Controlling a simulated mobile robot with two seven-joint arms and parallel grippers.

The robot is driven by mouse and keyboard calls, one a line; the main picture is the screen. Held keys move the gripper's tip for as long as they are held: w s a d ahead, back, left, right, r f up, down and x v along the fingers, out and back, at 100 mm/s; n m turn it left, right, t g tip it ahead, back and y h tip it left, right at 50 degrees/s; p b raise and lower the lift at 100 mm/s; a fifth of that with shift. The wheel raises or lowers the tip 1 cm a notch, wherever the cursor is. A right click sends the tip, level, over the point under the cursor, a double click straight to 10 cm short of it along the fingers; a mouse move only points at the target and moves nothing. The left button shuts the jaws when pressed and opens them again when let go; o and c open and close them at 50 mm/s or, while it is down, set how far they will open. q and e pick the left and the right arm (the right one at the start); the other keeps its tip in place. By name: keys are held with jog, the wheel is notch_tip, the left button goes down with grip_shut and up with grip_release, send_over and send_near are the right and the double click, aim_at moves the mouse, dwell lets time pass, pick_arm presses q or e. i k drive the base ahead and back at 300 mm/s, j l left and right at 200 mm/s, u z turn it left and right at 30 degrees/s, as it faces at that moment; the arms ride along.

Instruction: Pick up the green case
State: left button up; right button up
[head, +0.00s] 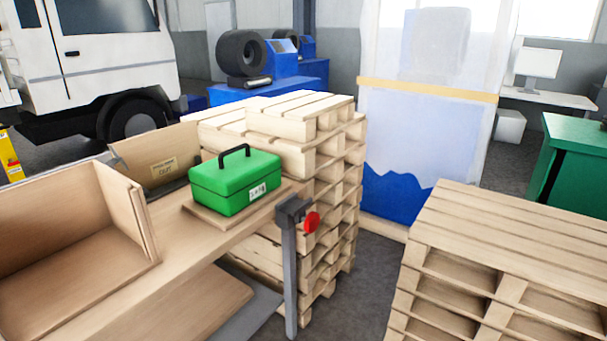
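The green case (235,183) is a toolbox-like box with a black handle on top and a white label on its front. It sits upright on a thin wooden board (205,216) near the right end of a wooden workbench (178,241) in the head view. Its lid looks closed. Nothing is touching its handle. Neither of my grippers shows in the head view.
An open wooden bin (140,212) stands left of the case. A grey post (290,268) with a red button (312,222) rises at the bench's front right corner. Stacked pallets (335,165) stand behind the case, and more pallets (515,240) at right. Grey floor shows between.

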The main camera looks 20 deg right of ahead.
aim_at(240, 176)
jog(key=z, duration=0.4)
jog(key=i+l+u, duration=0.15)
jog(key=u, duration=0.2)
jog(key=i+l+u, duration=0.1)
jog(key=u, duration=0.25)
jog(key=l+u, duration=0.4)
jog(key=i+l+u, duration=0.1)
jog(key=l, duration=0.3)
jog(key=i+l+u, duration=0.1)
jog(key=l, duration=0.35)
jog(key=i, duration=0.05)
